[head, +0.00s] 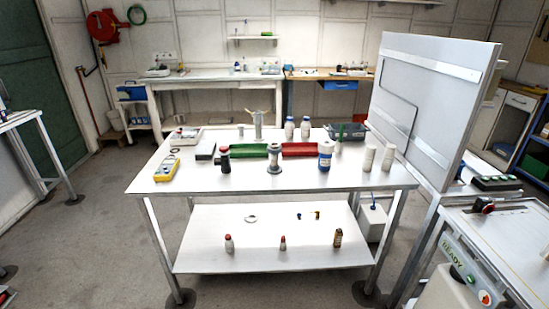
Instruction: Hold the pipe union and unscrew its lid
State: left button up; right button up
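A grey metal spool-shaped piece (274,160) stands upright near the middle of the white table (222,183). It looks most like the pipe union, with a wider rim at its top and bottom. At this size I cannot make out its lid or thread. A taller metal piece with prongs at its top (258,127) stands behind it. Neither of my grippers shows in the head view, and nothing is holding the grey piece.
A green tray (250,150) and a red tray (302,149) lie just behind the grey piece. A dark bottle (225,160) and a blue-white bottle (325,157) flank it. A yellow meter (167,172) lies at left. A large upright panel (428,95) stands at right. The table's front strip is clear.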

aim_at(273, 167)
jog(key=u, duration=1.85)
jog(key=i, duration=1.9)
jog(key=z, duration=2.95)
